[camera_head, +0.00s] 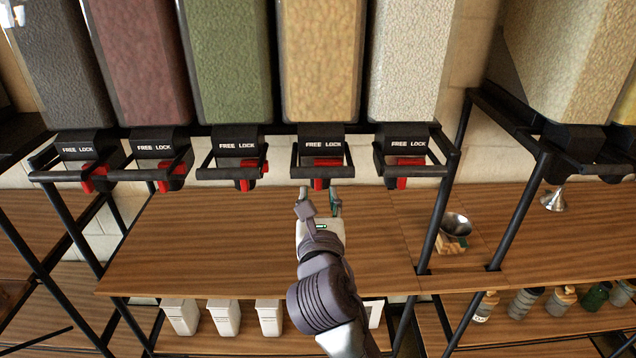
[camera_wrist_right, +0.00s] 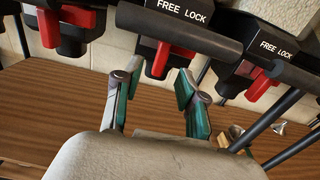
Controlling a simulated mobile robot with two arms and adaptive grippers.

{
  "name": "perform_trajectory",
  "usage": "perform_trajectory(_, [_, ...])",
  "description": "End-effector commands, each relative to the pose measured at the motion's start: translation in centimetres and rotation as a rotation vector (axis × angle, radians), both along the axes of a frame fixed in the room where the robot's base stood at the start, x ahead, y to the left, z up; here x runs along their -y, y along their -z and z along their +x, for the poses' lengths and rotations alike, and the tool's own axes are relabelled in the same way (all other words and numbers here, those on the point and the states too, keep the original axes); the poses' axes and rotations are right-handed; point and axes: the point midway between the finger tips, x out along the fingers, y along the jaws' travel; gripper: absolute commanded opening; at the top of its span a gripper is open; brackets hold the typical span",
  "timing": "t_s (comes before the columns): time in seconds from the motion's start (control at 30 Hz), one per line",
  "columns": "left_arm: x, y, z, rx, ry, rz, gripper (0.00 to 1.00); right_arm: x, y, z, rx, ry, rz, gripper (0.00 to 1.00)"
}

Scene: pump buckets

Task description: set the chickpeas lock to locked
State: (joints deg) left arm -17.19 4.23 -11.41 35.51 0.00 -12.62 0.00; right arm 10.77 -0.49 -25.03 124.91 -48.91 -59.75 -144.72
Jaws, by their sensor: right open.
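The dispenser with tan, grainy contents (camera_head: 320,60) looks like the chickpeas one; no name is readable on it. Its black valve reads FREE LOCK, and its red lock lever (camera_head: 321,183) hangs under that label. The lever also shows in the right wrist view (camera_wrist_right: 160,60). I cannot tell for certain which setting it is at. My right gripper (camera_head: 319,197) is open and empty just below and in front of this lever. In the right wrist view the lever shows between my fingertips (camera_wrist_right: 158,78), not gripped. My left gripper is not in view.
Similar dispensers with red levers stand on both sides, including a green one (camera_head: 228,60) and a pale one (camera_head: 408,60). Black handle bars jut out in front of the valves. A wooden shelf (camera_head: 200,245) below is mostly clear. A metal bowl (camera_head: 456,224) stands at right.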

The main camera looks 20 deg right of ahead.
Motion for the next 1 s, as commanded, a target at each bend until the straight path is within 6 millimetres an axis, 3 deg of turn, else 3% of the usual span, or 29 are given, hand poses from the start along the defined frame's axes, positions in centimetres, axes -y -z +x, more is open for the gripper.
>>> perform_trajectory(0.23, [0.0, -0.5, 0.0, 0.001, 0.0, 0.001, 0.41, 0.9, -0.1, 3.0, 0.0, 0.0, 0.001, 0.41])
perform_trajectory(0.6, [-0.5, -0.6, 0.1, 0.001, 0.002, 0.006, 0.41, 1.0, 0.0, 3.5, 0.001, -0.001, 0.002, 0.41])
perform_trajectory(0.87, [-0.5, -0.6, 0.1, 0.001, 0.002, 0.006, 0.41, 1.0, 0.0, 3.5, 0.001, -0.001, 0.002, 0.0])
perform_trajectory(1.0, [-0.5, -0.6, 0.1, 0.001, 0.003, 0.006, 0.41, 1.0, 0.0, 3.5, 0.001, -0.001, 0.002, 0.0])
